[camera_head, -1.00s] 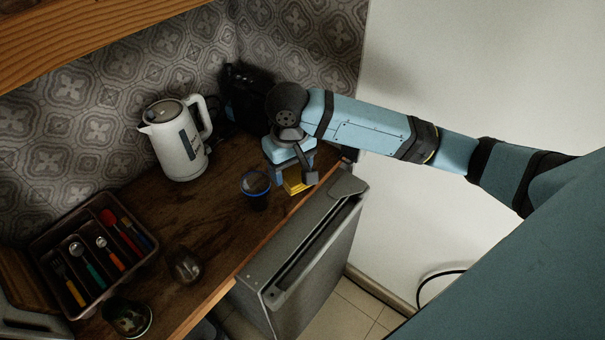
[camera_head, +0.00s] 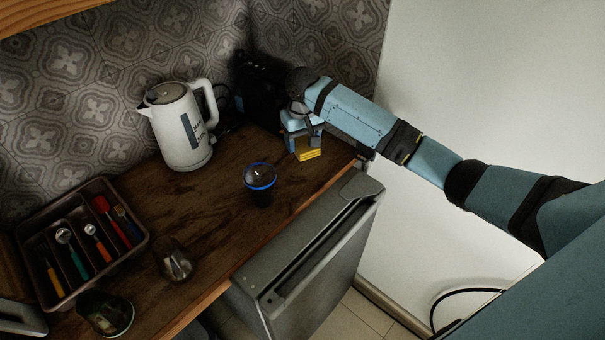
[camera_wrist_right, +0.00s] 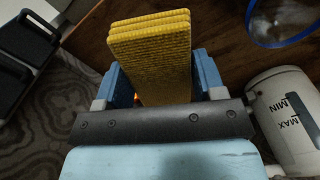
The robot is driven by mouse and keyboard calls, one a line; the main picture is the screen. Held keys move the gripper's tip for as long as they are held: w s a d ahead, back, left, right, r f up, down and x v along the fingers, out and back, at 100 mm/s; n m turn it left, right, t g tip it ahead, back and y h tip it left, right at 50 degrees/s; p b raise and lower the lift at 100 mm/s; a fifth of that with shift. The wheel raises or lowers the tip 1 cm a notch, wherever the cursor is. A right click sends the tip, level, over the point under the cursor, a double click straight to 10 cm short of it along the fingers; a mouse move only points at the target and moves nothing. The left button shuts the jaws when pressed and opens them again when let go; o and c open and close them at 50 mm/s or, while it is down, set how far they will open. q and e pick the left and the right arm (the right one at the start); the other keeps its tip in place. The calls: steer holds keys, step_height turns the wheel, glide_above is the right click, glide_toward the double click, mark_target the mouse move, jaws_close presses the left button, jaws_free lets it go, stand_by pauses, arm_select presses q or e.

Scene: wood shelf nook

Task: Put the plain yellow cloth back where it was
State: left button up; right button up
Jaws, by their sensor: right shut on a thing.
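The yellow cloth (camera_head: 308,154) is a small folded stack with a ribbed texture. In the right wrist view the cloth (camera_wrist_right: 150,50) stands out from between the two blue fingers. My right gripper (camera_head: 303,143) is shut on it, over the back right part of the wooden counter (camera_head: 225,215). I cannot tell whether the cloth touches the counter. My left gripper is not in view.
A white kettle (camera_head: 180,130) stands left of the gripper, and a dark blue-rimmed cup (camera_head: 260,185) in front. A black appliance (camera_head: 258,90) is behind. Two glasses (camera_head: 175,262) (camera_head: 106,314) and a cutlery tray (camera_head: 141,232) are at left. An open metal door (camera_head: 330,260) is below the counter edge.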

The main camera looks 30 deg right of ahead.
glide_above(302, 179)
step_height(302, 179, down, 9)
steer(key=shift+r, duration=0.2)
step_height(302, 179, down, 3)
steer(key=shift+f, duration=0.5)
steer(key=shift+f, duration=0.1)
steer(key=o, duration=0.9)
